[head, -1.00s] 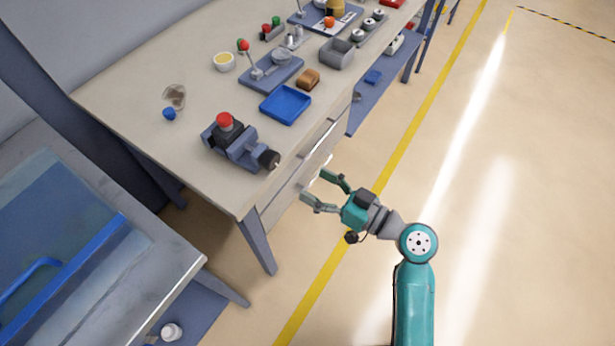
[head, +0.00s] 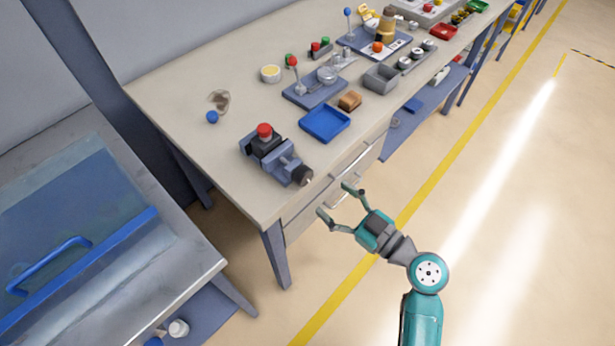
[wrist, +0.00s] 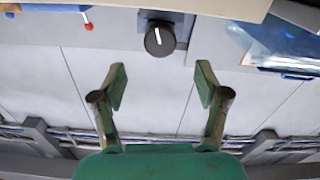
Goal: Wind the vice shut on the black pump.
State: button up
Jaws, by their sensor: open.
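The blue-grey vice (head: 285,163) stands on the near corner of the workbench. The black pump (head: 262,144) with a red cap sits at its far end, between the jaws as far as I can tell; any gap there is too small to make out. The vice's round black knob (head: 303,175) faces the bench's front edge. It also shows in the wrist view (wrist: 160,41), with a white mark on its face. My gripper (head: 335,200) is open and empty, in front of the bench and apart from the knob. In the wrist view its fingers (wrist: 160,77) lie either side below the knob.
A blue tray (head: 325,124) lies right of the vice, with a brown block (head: 350,101) behind it. A blue ball (head: 212,117) lies to the left. Drawers (head: 340,182) are under the bench edge. A metal table with a blue handle (head: 50,262) stands at left. The floor at right is clear.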

aim_at(307, 179)
jog(key=x, duration=0.9)
jog(key=c, duration=1.2)
jog(key=shift+o, duration=0.2)
jog(key=shift+m, duration=0.8)
jog(key=o, duration=1.2)
jog(key=shift+c, duration=0.2)
jog(key=shift+d, duration=0.1)
jog(key=v, duration=1.2)
